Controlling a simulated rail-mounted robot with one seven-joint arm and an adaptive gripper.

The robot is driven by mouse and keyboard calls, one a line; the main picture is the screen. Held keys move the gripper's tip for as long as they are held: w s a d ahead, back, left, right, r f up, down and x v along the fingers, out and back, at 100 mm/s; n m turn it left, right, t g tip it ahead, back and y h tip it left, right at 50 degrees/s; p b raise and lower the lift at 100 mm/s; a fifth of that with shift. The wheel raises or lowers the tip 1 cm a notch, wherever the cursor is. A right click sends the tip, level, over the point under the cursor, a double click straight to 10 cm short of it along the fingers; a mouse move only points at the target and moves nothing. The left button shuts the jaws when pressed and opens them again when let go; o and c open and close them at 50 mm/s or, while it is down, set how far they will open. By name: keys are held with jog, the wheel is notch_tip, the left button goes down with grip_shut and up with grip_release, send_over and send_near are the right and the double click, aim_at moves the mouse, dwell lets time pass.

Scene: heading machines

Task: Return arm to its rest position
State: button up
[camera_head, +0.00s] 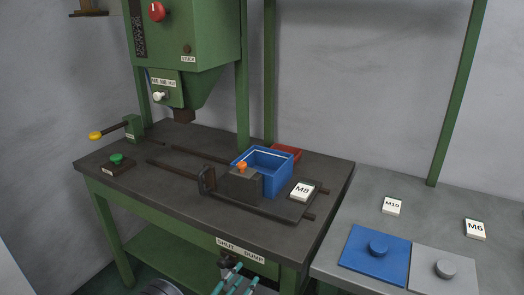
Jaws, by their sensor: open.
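My gripper (233,279) shows only in part at the bottom edge of the head view, as teal and dark finger parts. It is open, and I see nothing held in it. It appears in front of the green bench (190,250), just below the "SHUT DUMP" label (240,249). Whether it touches the dark knob (227,262) beside it cannot be told. The rest of my arm is mostly out of the frame.
A green machine (190,40) stands over the dark worktop (130,158). On it are a blue bin (278,183), a red bin (287,152), a grey block (240,188) and rails. The grey side table (330,250) holds blue (365,252) and grey (438,272) plates.

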jog(key=v, duration=0.9)
jog(key=shift+s, duration=0.25)
jog(key=shift+a, duration=0.25)
